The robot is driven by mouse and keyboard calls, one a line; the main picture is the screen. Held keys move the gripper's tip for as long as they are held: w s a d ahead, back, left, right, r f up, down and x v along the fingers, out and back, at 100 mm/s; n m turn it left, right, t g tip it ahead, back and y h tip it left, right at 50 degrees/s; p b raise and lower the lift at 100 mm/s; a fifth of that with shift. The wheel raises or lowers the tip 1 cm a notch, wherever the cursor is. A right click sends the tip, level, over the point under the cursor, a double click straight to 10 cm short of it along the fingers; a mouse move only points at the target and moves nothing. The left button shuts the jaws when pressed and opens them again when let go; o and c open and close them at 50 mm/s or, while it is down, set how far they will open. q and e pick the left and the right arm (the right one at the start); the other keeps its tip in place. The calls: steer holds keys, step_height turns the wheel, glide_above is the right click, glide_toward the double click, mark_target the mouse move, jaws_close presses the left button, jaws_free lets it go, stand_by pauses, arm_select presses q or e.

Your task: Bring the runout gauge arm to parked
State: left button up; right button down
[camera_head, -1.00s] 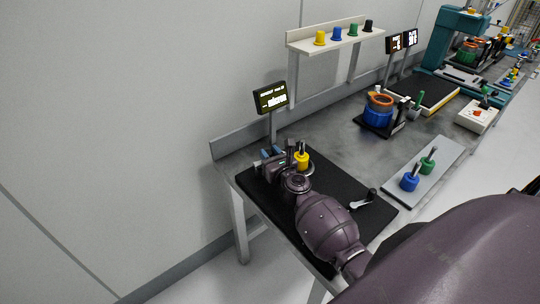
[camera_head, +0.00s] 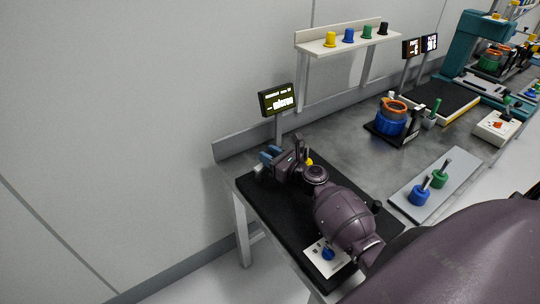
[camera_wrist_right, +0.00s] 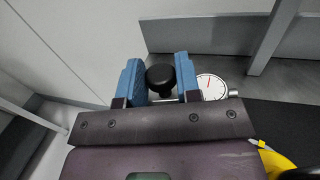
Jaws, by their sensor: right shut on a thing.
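The runout gauge arm shows in the right wrist view as a black round knob (camera_wrist_right: 160,78) with a white dial gauge (camera_wrist_right: 211,87) with a red needle beside it. My right gripper (camera_wrist_right: 158,82) has its blue fingers on either side of the knob, shut on it. In the head view the right gripper (camera_head: 269,157) is at the back left corner of the black base plate (camera_head: 265,208), and my wrist hides most of the gauge arm. A yellow part (camera_head: 309,161) shows partly behind the wrist. My left gripper is not in view.
A display (camera_head: 277,100) stands behind the plate. A white card with a blue knob (camera_head: 327,254) is at the plate's front. A grey tray (camera_head: 407,207) with blue and green plugs lies right. A blue and orange stator (camera_head: 392,118) stands further back. A shelf (camera_head: 335,45) hangs above.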

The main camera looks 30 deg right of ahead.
steer(key=shift+y, duration=0.3)
stand_by(0.4)
steer(key=c, duration=0.9)
jaws_free()
steer(key=shift+o, duration=0.2)
steer(key=shift+s, duration=0.1)
steer(key=v, duration=1)
steer(key=shift+s+d+r, duration=0.1)
steer(key=shift+s, duration=0.15)
